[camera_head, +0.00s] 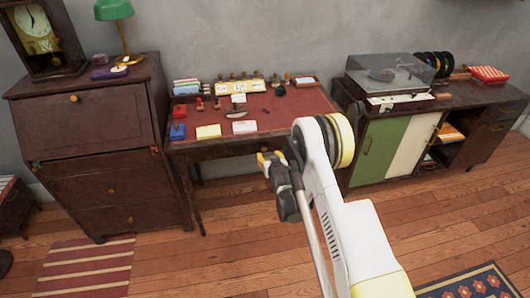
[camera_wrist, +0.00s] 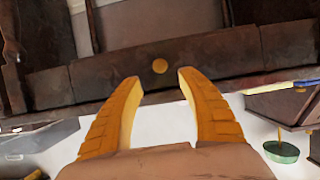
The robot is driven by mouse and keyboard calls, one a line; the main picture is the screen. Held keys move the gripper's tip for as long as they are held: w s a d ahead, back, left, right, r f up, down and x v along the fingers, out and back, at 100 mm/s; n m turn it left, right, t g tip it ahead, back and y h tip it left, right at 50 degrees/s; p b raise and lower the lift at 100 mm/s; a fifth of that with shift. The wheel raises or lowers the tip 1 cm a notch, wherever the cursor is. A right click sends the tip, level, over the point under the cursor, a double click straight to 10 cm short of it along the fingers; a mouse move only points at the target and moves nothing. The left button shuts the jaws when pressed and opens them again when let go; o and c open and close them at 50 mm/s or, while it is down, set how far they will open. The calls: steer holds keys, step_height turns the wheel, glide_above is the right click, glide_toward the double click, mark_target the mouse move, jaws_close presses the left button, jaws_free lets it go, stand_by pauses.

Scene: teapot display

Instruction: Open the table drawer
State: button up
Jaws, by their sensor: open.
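The table (camera_head: 262,108) with a red top stands against the wall in the head view. Its dark wooden drawer front (camera_head: 215,150) runs below the top edge and is partly hidden by my arm. In the wrist view, which looks upside down, the drawer front (camera_wrist: 215,60) crosses the picture with a round yellow knob (camera_wrist: 160,66). My gripper (camera_wrist: 158,78) is open, its two yellow fingers pointing at the front, with the knob showing just beyond and between the tips. I cannot tell the exact distance. In the head view my gripper (camera_head: 268,160) is at the table's front edge.
A dark cabinet (camera_head: 95,130) with a green lamp (camera_head: 116,14) and a clock stands left of the table. A low cabinet (camera_head: 400,140) with a record player (camera_head: 390,76) stands right. Small items, including a blue block (camera_head: 178,131), lie on the tabletop. The floor in front is mostly clear.

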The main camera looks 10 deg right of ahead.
mark_target(264, 149)
steer(key=b+x, duration=0.2)
steer(key=x, duration=0.6)
steer(key=shift+w+f+b, duration=0.1)
steer(key=shift+w+b, duration=0.15)
steer(key=shift+b, duration=0.1)
steer(key=shift+c, duration=0.4)
jaws_close()
